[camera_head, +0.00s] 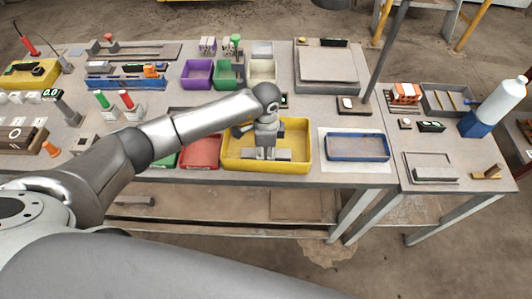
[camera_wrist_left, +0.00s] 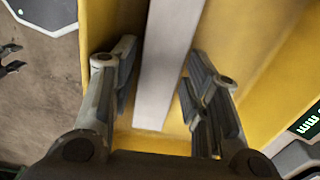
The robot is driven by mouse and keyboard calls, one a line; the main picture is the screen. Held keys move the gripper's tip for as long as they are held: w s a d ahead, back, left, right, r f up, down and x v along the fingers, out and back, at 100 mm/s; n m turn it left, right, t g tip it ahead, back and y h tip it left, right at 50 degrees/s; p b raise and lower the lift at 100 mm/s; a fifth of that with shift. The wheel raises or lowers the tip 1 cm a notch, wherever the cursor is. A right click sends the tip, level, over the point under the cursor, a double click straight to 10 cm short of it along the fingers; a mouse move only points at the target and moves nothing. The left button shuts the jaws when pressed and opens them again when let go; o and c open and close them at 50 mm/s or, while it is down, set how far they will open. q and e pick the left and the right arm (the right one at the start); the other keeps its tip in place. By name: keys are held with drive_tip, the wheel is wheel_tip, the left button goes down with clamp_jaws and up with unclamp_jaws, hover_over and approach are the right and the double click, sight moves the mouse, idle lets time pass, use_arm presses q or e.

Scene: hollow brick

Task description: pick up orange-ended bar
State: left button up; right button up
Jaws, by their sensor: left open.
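A plain grey bar (camera_wrist_left: 166,65) lies in the yellow tray (camera_head: 303,150). In the left wrist view it runs lengthwise between the two fingers, with a gap on each side. In the head view it shows as a grey strip (camera_head: 283,155) low in the tray, partly behind my gripper. No orange end shows on it; part of it is hidden or out of frame. My left gripper (camera_head: 264,153) points down into the tray, open around the bar. It also shows in the left wrist view (camera_wrist_left: 160,88). My right gripper is not seen.
A red tray (camera_head: 201,153) stands left of the yellow one and a blue-rimmed tray (camera_head: 358,147) right of it. Purple (camera_head: 197,74) and green (camera_head: 227,75) bins stand behind. A dark post (camera_head: 387,50) rises at the right. The table's front edge is close to the yellow tray.

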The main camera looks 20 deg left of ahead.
use_arm(q)
clamp_jaws()
drive_tip(key=shift+r, duration=0.1)
